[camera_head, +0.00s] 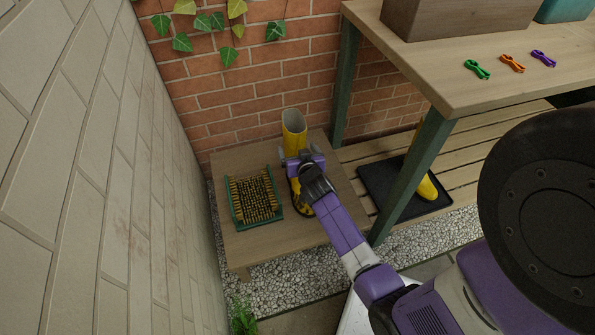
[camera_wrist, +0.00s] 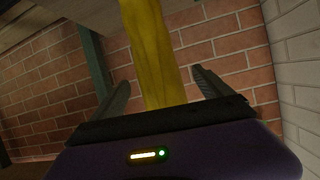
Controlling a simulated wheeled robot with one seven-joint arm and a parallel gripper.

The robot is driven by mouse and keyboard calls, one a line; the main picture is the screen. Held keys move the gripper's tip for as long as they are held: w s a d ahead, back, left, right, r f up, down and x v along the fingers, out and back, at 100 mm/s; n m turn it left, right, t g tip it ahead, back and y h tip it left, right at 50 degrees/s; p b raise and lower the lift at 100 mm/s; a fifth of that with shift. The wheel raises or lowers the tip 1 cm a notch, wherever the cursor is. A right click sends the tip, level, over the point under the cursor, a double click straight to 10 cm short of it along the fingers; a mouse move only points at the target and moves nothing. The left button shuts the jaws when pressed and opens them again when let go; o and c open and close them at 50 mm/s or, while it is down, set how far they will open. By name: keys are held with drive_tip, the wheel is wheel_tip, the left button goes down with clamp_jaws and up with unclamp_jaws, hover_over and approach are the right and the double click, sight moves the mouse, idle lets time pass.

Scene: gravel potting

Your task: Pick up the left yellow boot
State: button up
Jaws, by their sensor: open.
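A yellow boot (camera_head: 294,132) stands upright on the low wooden table, its shaft open at the top. My purple arm and gripper (camera_head: 300,160) cover much of its lower part in the head view. In the wrist view the yellow boot shaft (camera_wrist: 152,50) rises between the two fingers of my gripper (camera_wrist: 160,88). The fingers are open, with a gap on both sides of the shaft. Another yellow boot (camera_head: 427,187) is on a black tray (camera_head: 376,184) under the bench, partly hidden by the bench leg.
A green-framed boot brush (camera_head: 236,222) lies left of the boot on the low table (camera_head: 230,166). The bench leg (camera_head: 412,178) stands to the right. Brick and pale block walls close off the back and left. Green, orange and purple clips (camera_head: 512,63) lie on the bench top.

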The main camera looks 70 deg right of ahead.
sight(294, 123)
drive_tip(key=shift+b+x, duration=0.35)
drive_tip(key=shift+x, duration=1.15)
drive_tip(key=shift+c, duration=0.2)
clamp_jaws()
drive_tip(key=shift+d+r, duration=0.1)
drive_tip(key=shift+r, duration=0.15)
